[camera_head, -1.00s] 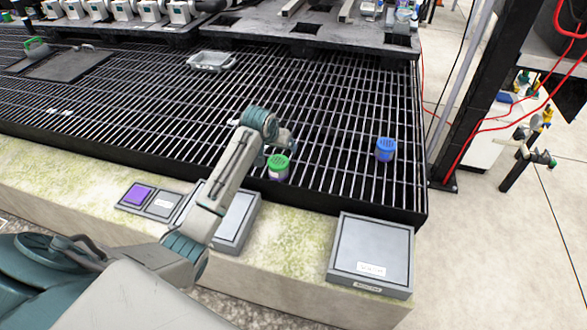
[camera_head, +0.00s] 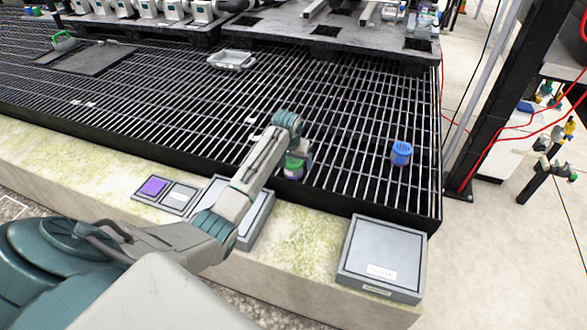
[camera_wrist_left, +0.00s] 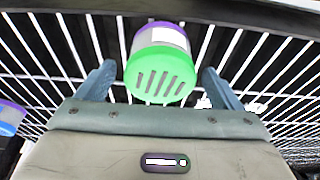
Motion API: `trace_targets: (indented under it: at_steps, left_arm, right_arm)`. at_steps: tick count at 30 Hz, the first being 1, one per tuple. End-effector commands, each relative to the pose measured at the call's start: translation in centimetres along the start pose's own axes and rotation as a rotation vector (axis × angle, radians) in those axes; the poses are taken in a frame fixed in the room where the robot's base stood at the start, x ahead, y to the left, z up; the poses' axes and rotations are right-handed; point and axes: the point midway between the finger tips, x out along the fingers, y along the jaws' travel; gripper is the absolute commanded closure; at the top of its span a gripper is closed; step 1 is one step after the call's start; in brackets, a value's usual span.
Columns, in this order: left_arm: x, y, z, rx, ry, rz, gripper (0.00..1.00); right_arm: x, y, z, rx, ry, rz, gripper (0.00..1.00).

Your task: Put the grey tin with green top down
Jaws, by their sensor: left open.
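The grey tin with green top (camera_head: 294,168) stands upright on the black slatted grating, near its front edge. My left gripper (camera_head: 298,152) is at the tin and partly covers it in the head view. In the left wrist view the tin (camera_wrist_left: 161,66) shows its slotted green lid, a grey body with a white label and a purple band. The fingers of the open left gripper (camera_wrist_left: 157,72) lie on either side of it, with visible gaps. My right gripper is not in view.
A tin with a blue top (camera_head: 402,152) stands on the grating to the right. A grey box (camera_head: 382,251) sits on the stone ledge at the right front. A clear tray (camera_head: 231,60) lies farther back. Grating between the two tins is free.

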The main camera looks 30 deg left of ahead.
Motion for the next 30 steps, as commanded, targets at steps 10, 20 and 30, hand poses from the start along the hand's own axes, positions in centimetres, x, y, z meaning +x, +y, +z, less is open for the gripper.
trace_targets:
  at_steps: [10, 20, 30]
  left_arm:
    - [2.0, 0.0, 0.0, 0.000, 0.000, 0.000, 0.12]
    - [2.0, 0.0, 0.0, 0.000, 0.001, 0.000, 0.63]
    - [1.6, 0.0, -0.1, 0.000, 0.002, 0.000, 0.67]
  right_arm:
    - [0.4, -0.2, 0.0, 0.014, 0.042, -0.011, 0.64]
    - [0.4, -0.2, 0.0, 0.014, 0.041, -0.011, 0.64]
    - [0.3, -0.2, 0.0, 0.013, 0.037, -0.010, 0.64]
